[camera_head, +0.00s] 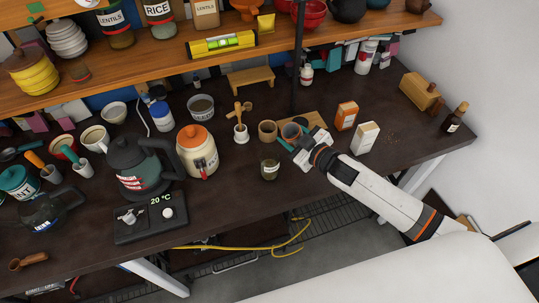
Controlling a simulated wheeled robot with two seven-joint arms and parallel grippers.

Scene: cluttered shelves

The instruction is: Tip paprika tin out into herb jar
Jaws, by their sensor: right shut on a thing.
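My right gripper (302,146) reaches in from the right over the middle of the counter. It is shut on a small dark, teal-edged round container (290,132), which looks like the paprika tin; the fingers partly hide it and no label can be read. A small glass jar (269,170) with a pale label and greenish contents, which looks like the herb jar, stands upright near the front edge. It is to the left of and in front of the gripper, apart from it. My left gripper is not in view.
A tan cup (267,131) stands left of the held container. An orange box (346,115) and a white box (365,137) stand right of the gripper. A cream canister (198,152) and a kettle (140,168) stand to the left. A dark post (297,60) rises behind.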

